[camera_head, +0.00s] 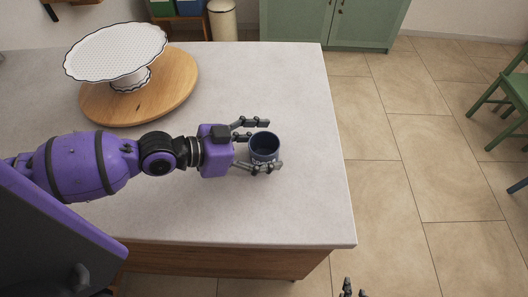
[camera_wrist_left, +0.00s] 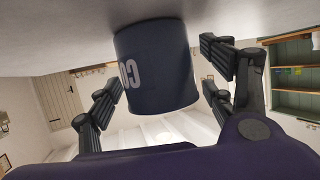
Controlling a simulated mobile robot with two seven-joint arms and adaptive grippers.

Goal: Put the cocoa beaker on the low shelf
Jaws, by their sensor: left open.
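The cocoa beaker (camera_head: 264,147) is a dark navy cup standing upright on the grey worktop (camera_head: 310,210), near its right edge. In the left wrist view the beaker (camera_wrist_left: 155,65) shows pale letters starting "CO". My left gripper (camera_head: 273,143) is open, with its fingers on either side of the beaker; I cannot tell if they touch it. Only the fingertips of my right gripper (camera_head: 348,290) show at the bottom edge of the head view. A green-framed open shelf unit (camera_wrist_left: 292,75) shows at the right of the left wrist view; I cannot tell which board is the low shelf.
A white cake stand (camera_head: 116,55) stands on a round wooden board (camera_head: 178,88) at the back left of the worktop. Green cabinets (camera_head: 365,20) and a cream bin (camera_head: 222,20) are behind. Green chairs (camera_head: 505,95) stand at the right. The tiled floor between is clear.

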